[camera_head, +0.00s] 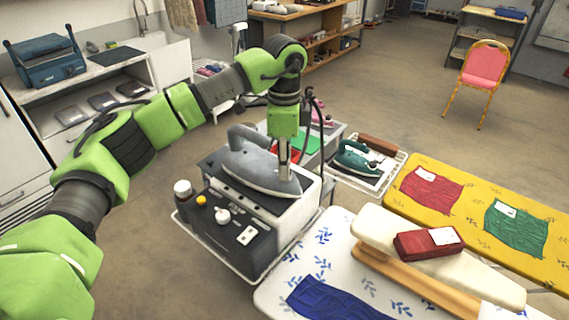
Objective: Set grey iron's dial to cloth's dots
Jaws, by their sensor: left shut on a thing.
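The grey iron (255,164) sits on a black-and-white steam station (232,231), its tip toward the right. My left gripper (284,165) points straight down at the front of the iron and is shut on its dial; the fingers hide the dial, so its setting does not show. Cloths with white tags are a red one (431,190) and a green one (516,232) on a yellow board, and a folded dark red one (420,244) on a sleeve board. A blue cloth (332,302) lies on the white board. Any dots are too small to read. My right gripper is out of view.
A teal iron (357,157) rests on a wire-edged tray behind the station. The yellow board (470,205) and cream sleeve board (488,287) fill the right front. A small dark bottle with a white cap (184,194) stands left of the station. Floor beyond is open, with a pink chair (484,69).

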